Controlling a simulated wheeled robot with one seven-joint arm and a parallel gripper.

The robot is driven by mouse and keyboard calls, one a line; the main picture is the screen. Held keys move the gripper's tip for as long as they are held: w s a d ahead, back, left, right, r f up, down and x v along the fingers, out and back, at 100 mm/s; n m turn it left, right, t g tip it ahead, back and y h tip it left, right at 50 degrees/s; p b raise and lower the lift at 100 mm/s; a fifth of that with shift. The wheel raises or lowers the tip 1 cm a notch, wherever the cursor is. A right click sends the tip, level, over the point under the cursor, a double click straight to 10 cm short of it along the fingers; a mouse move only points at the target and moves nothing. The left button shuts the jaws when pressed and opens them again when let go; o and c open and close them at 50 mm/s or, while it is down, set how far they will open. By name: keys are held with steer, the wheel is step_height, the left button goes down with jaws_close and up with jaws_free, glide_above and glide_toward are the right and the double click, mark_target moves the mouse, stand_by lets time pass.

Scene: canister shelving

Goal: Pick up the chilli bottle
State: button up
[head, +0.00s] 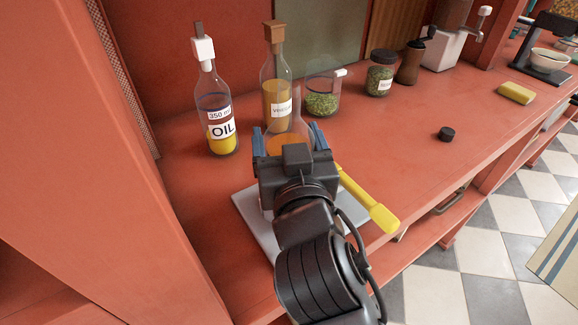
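A clear glass bottle with orange contents (287,143) stands just beyond and between the fingers of my gripper (290,138). Its label is not visible, so I take it as the chilli bottle only from its colour. Its lower part is hidden behind my gripper. The two blue fingertips are spread apart, one on each side of the bottle, and my gripper looks open. I cannot tell whether either finger touches the glass.
An oil bottle (218,125) stands to the left and a corked bottle (276,90) close behind. A green-filled glass jar (322,93) and a dark-lidded jar (380,74) stand behind right. A pale board (246,212) and yellow handle (374,208) lie near my arm. A black cap (446,134) lies right.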

steer(key=shift+r, duration=0.1)
steer(key=shift+c, duration=1.1)
steer(key=shift+r, duration=0.1)
